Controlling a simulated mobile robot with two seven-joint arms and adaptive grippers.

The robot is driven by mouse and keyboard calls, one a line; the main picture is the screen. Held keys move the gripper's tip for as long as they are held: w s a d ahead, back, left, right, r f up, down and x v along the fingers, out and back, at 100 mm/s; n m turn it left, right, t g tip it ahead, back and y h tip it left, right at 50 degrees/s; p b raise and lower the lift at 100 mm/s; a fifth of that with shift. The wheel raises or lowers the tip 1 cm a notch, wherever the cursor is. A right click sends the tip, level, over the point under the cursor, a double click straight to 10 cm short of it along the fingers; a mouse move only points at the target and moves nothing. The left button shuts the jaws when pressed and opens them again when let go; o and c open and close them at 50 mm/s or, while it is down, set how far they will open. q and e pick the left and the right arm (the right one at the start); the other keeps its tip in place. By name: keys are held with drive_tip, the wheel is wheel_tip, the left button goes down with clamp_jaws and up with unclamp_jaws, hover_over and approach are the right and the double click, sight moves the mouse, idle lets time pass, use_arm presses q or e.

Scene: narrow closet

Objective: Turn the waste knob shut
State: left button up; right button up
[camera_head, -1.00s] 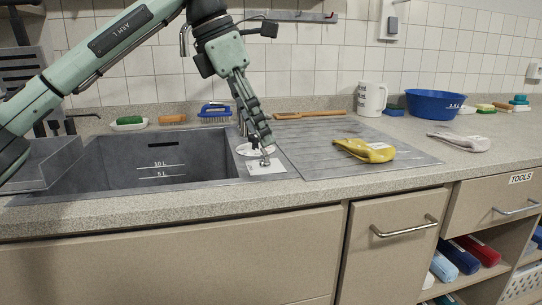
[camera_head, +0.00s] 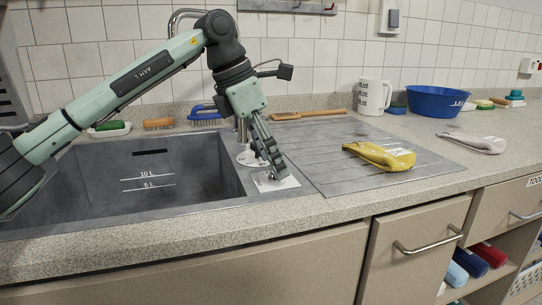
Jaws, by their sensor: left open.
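The waste knob is on a white label plate (camera_head: 291,183) on the worktop, at the right front corner of the sink (camera_head: 205,190). My fingers cover most or all of the knob, so its setting cannot be read. My left gripper (camera_head: 277,172) points down at the plate with its fingertips at the knob's place. It is open; I cannot tell whether the fingers touch the knob. A second round white label (camera_head: 249,158) lies just behind, at the tap's foot. My right gripper is not in view.
A ribbed draining board (camera_head: 325,170) with a yellow cloth or glove (camera_head: 379,156) lies right of the plate. A white jug (camera_head: 373,97) and blue bowl (camera_head: 437,102) stand further back. Brushes (camera_head: 203,114) line the sink's back edge. The front worktop is clear.

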use_arm(q)
drive_tip(key=c, duration=1.2)
drive_tip(key=shift+o, duration=0.2)
